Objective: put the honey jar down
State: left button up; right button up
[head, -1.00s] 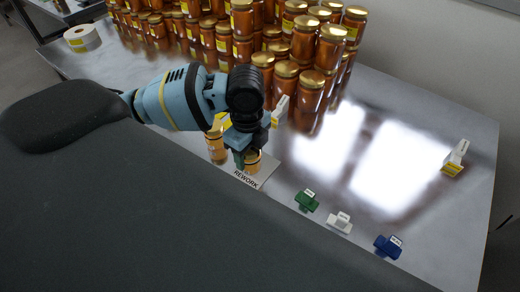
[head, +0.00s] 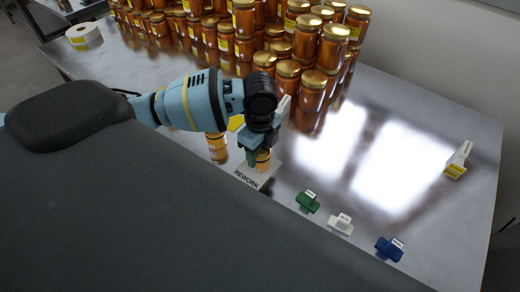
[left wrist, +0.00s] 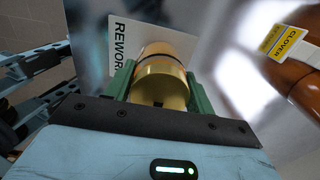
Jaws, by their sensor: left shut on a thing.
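My left gripper (head: 257,158) is shut on a small honey jar (head: 264,157) at the REWORK card (head: 248,180). In the left wrist view the jar (left wrist: 162,82) sits between the green fingers, its gold lid toward the camera. The white REWORK card (left wrist: 124,60) shows beside and beyond it. I cannot tell whether the jar's base touches the card. My gripper and arm hide part of the jar in the head view. My right gripper is not in view.
Another jar (head: 217,146) stands left of the gripper, partly behind my arm. Stacked honey jars (head: 300,60) fill the back. Green (head: 307,201), white (head: 341,223) and blue (head: 390,248) tagged pieces lie to the right. The table's right side is mostly clear.

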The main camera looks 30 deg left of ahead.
pick_arm(q)
jog(key=o, duration=1.2)
jog(key=shift+f, duration=0.15)
jog(key=shift+c, duration=0.2)
notch_tip(320, 180, up, 12)
jog(key=shift+r+p, duration=0.2)
jog(key=shift+p, duration=0.25)
